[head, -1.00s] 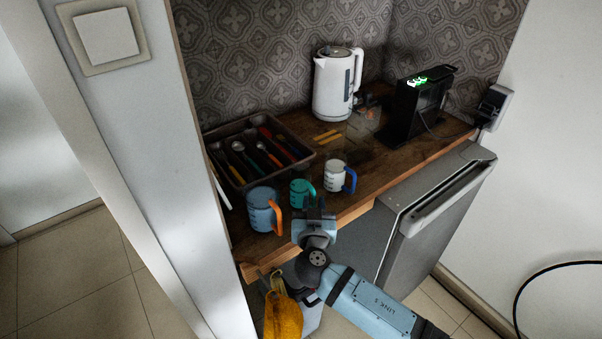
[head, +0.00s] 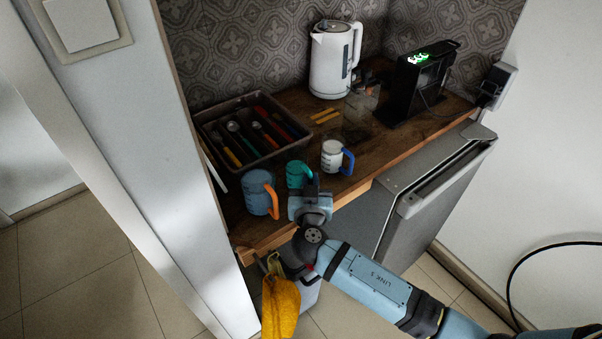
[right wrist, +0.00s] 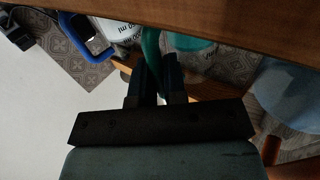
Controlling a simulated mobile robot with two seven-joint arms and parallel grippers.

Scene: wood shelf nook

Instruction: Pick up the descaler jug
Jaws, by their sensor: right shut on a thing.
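Three small jugs stand in a row near the counter's front edge. One is blue-grey with an orange handle (head: 257,190), one is teal with a green handle (head: 296,173), and one is white with a blue handle (head: 331,157). No readable label tells me which is the descaler jug. My right gripper (head: 312,182) is at the teal jug, shut on its green handle. In the right wrist view, the fingers (right wrist: 158,82) close on the green handle (right wrist: 151,48). The teal jug looks upright; I cannot tell whether its base touches the counter. My left gripper is not in view.
The wooden counter (head: 385,148) holds a cutlery tray (head: 212,112), a white kettle (head: 331,65) and a black coffee machine (head: 408,92). The neighbouring jugs stand close on both sides. A yellow cloth (head: 281,305) hangs below the counter's front.

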